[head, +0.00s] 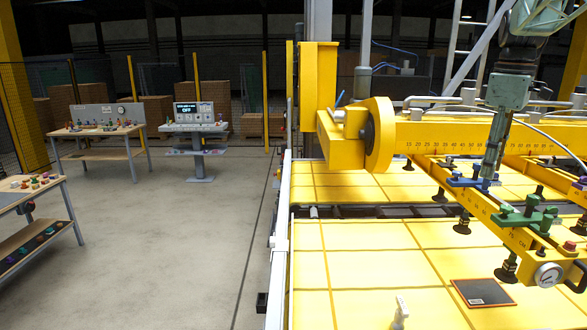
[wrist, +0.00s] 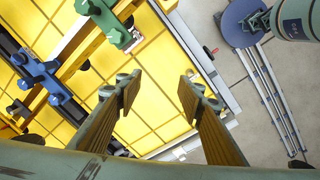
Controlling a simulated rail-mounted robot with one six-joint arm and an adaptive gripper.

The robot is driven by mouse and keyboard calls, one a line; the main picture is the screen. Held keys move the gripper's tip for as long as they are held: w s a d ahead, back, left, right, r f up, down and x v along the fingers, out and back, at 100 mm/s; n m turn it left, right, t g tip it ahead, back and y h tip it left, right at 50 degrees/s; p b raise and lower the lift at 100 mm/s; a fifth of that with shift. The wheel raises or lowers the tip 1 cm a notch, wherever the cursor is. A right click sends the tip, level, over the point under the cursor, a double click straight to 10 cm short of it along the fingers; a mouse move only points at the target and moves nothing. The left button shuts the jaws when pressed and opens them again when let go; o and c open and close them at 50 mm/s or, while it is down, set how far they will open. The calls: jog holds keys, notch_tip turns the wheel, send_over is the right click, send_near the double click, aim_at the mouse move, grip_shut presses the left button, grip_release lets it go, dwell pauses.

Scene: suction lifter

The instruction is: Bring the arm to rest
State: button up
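My gripper (head: 489,172) hangs down from my arm at the right of the head view, in front of the yellow lifter beam (head: 450,135). It appears close to a blue clamp-like fitting (head: 467,182), but I cannot tell whether they touch. In the wrist view my gripper (wrist: 160,88) has its two ridged fingers wide apart with nothing between them. Yellow panel and the grey-white table edge show below the gap. The blue fitting (wrist: 45,80) and a green fitting (wrist: 106,22) lie to the left of the fingers there.
The yellow lifter frame carries black suction cups (head: 507,266) and a gauge (head: 549,274) over the yellow panelled table (head: 370,265). A dark plate (head: 483,292) lies on it. A console (head: 194,125) and workbenches (head: 98,133) stand left. The grey floor (head: 180,240) between is clear.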

jog(key=s+a+f+m+t+b, duration=0.1)
jog(key=s+a+f+m+b, duration=0.2)
jog(key=s+a, duration=0.75)
jog(key=s+a+f+m+t+b, duration=0.1)
jog(key=s+a+f+b, duration=0.1)
jog(key=s+a+b, duration=0.65)
jog(key=s+a+f+m+b, duration=0.1)
jog(key=s+a+f+b, duration=0.1)
jog(key=s+a+f, duration=0.3)
jog(key=s+a+f+m+b, duration=0.1)
jog(key=s+a+f, duration=0.4)
jog(key=s+f, duration=0.3)
jog(key=s+a+f+m+t+b, duration=0.1)
jog(key=s+a+f, duration=0.4)
jog(key=s, duration=0.7)
jog(key=shift+s+f+m+b, duration=0.4)
jog(key=shift+f+m+b, duration=0.25)
jog(key=shift+b, duration=0.2)
jog(key=shift+a, duration=0.2)
